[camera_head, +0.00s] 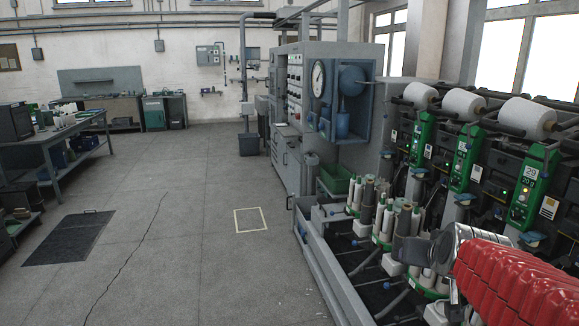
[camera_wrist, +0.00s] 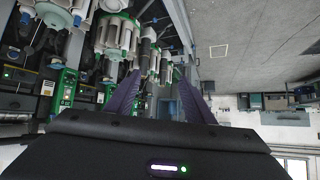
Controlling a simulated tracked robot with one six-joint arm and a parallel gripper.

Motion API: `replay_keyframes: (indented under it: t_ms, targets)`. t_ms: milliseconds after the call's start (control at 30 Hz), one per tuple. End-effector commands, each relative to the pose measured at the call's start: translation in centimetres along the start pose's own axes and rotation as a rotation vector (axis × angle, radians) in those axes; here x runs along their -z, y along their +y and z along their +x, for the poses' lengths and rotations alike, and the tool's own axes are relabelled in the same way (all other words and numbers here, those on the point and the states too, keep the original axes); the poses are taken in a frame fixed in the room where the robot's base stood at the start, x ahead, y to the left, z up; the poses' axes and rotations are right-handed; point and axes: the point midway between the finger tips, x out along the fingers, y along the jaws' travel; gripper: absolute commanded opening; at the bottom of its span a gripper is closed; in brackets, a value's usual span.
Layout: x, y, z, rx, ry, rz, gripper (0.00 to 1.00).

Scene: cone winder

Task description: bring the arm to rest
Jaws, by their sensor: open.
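My arm, in a red ribbed sleeve with a grey metal section, reaches in from the lower right of the head view, in front of the cone winder (camera_head: 462,160). My gripper (camera_wrist: 160,88) shows in the wrist view with two purple fingers spread apart. I see nothing held between them. Beyond the fingers is a bobbin carousel (camera_wrist: 118,36) of the winder, with pale tubes and green parts. The wrist picture shows the room upside down. In the head view my arm covers part of the winder's near bobbins, and the fingertips are hard to make out there.
Bobbin clusters (camera_head: 380,208) stand close beside my arm, under green winding units (camera_head: 463,158) and white yarn cones (camera_head: 463,104). A grey cabinet with a gauge (camera_head: 318,80) stands behind. The floor (camera_head: 170,235) to the left is open, with a dark mat (camera_head: 68,238). A workbench (camera_head: 60,138) stands far left.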

Motion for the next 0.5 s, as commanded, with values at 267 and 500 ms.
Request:
replay_keyframes:
  t_ms: [267, 500]
  targets:
    - [-7.7, -4.8, -5.9, 0.08, -0.16, -0.093, 0.49]
    - [-14.8, -6.5, -10.8, 0.116, -0.299, -0.175, 0.49]
